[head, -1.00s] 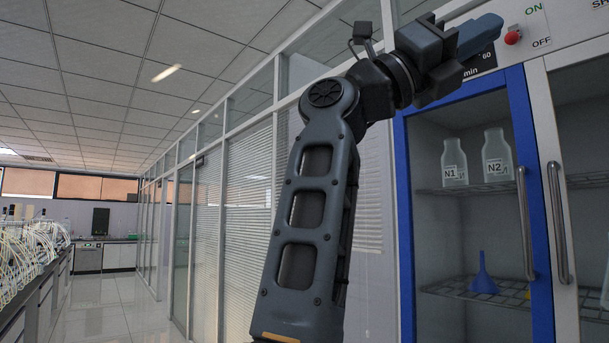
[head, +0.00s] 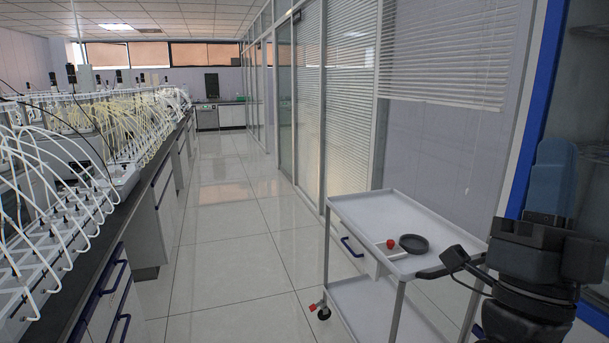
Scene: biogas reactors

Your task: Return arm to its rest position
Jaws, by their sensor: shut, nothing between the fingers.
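My gripper (head: 550,183) is at the right edge of the head view, pointing upward, with its dark body below and blue-grey fingers at the top. The fingers are together with nothing between them. It stands in front of the blue-framed cabinet (head: 537,100), to the right of the white trolley. Most of my arm is out of view below the picture. I cannot tell whether the gripper touches the cabinet.
A white trolley (head: 375,221) holds a dark round dish (head: 413,244) and a small red item (head: 390,243). A long bench (head: 113,215) with reactors and many tubes runs along the left. The tiled aisle (head: 225,220) between is clear. Glass partitions (head: 307,110) line the right.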

